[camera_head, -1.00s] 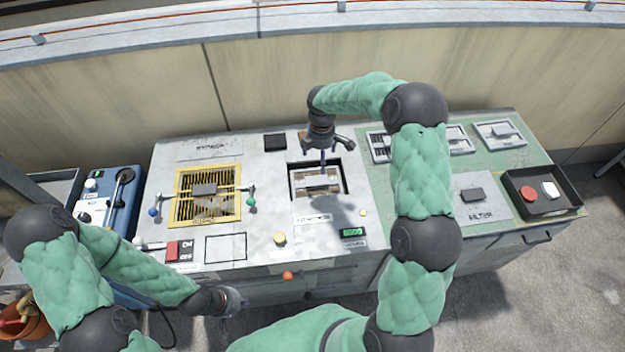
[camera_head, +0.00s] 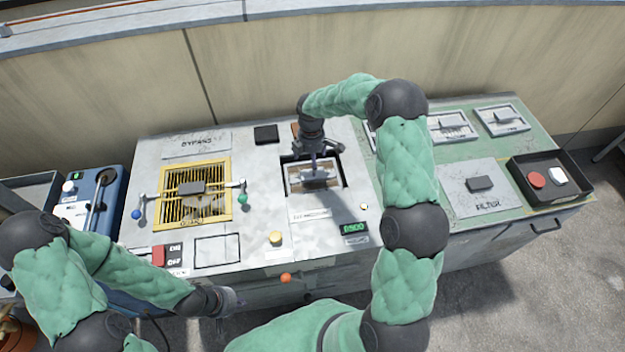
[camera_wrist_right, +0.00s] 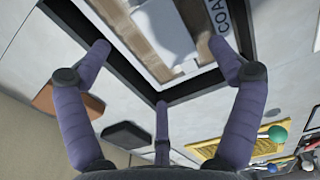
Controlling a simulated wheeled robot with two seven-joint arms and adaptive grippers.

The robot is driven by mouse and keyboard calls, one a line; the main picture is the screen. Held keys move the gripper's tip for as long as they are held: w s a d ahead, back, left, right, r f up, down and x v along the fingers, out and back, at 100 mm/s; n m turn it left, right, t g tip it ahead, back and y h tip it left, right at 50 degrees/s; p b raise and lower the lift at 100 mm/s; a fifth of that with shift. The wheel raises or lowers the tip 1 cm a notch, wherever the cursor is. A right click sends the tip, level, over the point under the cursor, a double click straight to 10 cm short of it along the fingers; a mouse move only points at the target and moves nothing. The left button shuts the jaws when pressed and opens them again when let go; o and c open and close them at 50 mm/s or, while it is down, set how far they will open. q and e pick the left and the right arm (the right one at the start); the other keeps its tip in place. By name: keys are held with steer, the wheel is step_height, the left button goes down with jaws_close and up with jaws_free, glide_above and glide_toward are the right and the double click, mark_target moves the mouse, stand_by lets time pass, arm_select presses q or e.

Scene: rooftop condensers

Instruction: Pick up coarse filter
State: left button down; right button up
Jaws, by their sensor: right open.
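The coarse filter (camera_head: 302,180) is a pale panel with brown edges, lying in a dark rectangular opening in the console. In the right wrist view the filter (camera_wrist_right: 180,35) fills the top and a label starting "COA" shows at its edge. My right gripper (camera_head: 317,166) is directly above it, pointing down, and partly covers it. Its fingers (camera_wrist_right: 160,65) are spread open with nothing between them; whether they touch the filter I cannot tell. My left gripper (camera_head: 232,300) is low in front of the console, away from the filter; its fingers are too small to read.
A yellow-framed grille (camera_head: 192,209) with handles is left of the opening. A green display (camera_head: 354,229) and a yellow knob (camera_head: 276,239) sit in front. A black tray (camera_head: 545,190), filter panel (camera_head: 480,184) and framed plates (camera_head: 502,119) are right. A black block (camera_head: 266,134) lies behind.

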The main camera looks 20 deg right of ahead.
step_height(320, 180, down, 6)
steer(key=shift+s+d+r+b, duration=0.1)
steer(key=shift+s+b, duration=0.05)
steer(key=shift+b, duration=1.1)
steer(key=c, duration=1.4)
